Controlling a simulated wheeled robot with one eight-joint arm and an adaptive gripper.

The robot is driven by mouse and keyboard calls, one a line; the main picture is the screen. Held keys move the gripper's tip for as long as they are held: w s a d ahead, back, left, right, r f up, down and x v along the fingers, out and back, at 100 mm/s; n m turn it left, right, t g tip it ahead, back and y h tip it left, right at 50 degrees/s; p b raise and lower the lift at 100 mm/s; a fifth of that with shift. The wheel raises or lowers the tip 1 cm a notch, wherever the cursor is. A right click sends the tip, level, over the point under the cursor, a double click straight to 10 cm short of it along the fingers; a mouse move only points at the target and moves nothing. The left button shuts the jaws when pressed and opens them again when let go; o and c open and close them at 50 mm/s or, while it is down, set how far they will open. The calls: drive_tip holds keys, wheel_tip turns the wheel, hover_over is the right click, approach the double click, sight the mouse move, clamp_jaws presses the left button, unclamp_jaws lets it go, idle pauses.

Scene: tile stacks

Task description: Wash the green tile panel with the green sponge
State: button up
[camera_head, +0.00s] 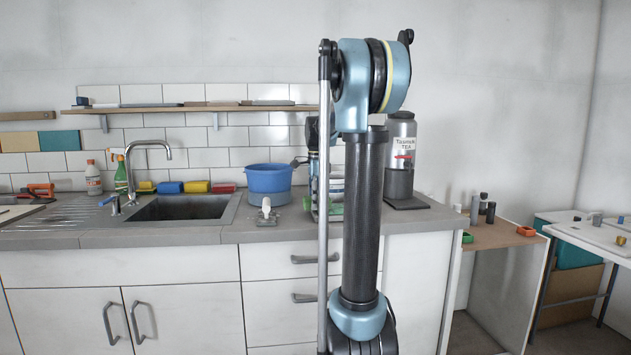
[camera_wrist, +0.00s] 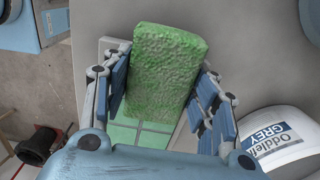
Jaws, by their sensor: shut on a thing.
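The green sponge (camera_wrist: 168,65) is a rough, mottled block between the two blue-grey fingers of my gripper (camera_wrist: 160,85) in the wrist view. My gripper is shut on it. In the head view my arm stands in front of the counter and mostly hides my gripper; a bit of green shows beside the arm, too small to tell apart.
A white tub with a grey label (camera_wrist: 278,138) stands close to my right finger. On the counter are a blue pot (camera_head: 268,179), a sink (camera_head: 180,208), several coloured sponges behind it, and a tea dispenser (camera_head: 400,160). A small white object (camera_head: 266,212) stands near the counter's front edge.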

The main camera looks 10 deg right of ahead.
wheel_tip(320, 180, up, 8)
drive_tip(key=shift+d+f, duration=0.1)
drive_tip(key=shift+r, duration=0.25)
idle(0.7)
